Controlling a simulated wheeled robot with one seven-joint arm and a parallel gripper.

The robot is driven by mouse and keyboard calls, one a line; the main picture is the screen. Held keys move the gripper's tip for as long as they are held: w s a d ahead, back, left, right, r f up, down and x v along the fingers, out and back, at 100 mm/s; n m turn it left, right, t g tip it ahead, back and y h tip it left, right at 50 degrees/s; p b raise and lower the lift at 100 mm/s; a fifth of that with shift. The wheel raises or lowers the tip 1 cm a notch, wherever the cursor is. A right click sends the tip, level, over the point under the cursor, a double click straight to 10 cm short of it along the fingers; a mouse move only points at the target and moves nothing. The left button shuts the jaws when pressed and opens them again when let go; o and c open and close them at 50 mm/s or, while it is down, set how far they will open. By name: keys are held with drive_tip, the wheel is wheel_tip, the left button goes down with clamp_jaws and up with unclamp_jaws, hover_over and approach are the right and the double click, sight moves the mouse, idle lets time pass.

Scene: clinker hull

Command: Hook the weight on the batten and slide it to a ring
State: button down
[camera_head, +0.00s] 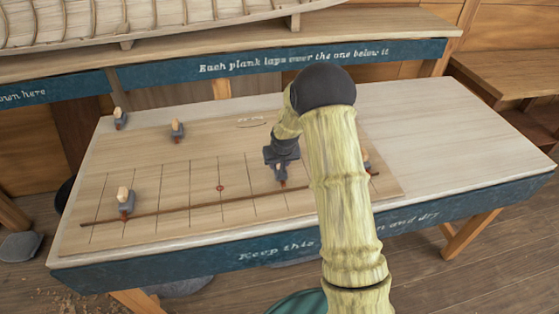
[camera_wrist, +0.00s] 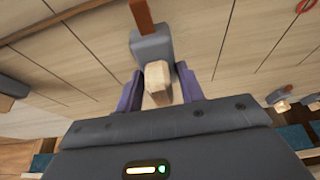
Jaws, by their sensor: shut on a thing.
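My gripper (camera_head: 281,162) is over the board, just behind the batten, and shut on a weight. In the wrist view, my gripper (camera_wrist: 158,84) has its purple fingers on either side of the pale wooden grip of the held weight (camera_wrist: 151,47). A reddish-brown hook points away from its grey body. A small red ring (camera_head: 220,188) lies left of my gripper; a red ring (camera_wrist: 304,6) also shows at the wrist view's top right.
Other weights stand at the batten's left (camera_head: 125,203) and right (camera_head: 367,161) ends, the right one partly behind my arm. Two more weights (camera_head: 119,118) (camera_head: 177,131) stand at the board's back left. The table's right side (camera_head: 450,140) is clear. A planked hull (camera_head: 150,20) is behind.

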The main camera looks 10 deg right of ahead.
drive_tip(key=shift+s+b+x, duration=0.2)
drive_tip(key=shift+b+x, duration=0.2)
drive_tip(key=shift+x, duration=0.55)
drive_tip(key=shift+f, duration=0.1)
drive_tip(key=shift+a, duration=0.1)
drive_tip(key=shift+s, duration=0.1)
drive_tip(key=shift+d, duration=0.3)
drive_tip(key=shift+s, duration=0.1)
drive_tip(key=shift+a+f+b, duration=0.3)
drive_tip(key=shift+f+b, duration=0.15)
drive_tip(key=shift+b, duration=0.1)
idle(0.5)
drive_tip(key=shift+w+d, duration=0.1)
drive_tip(key=shift+w, duration=3.2)
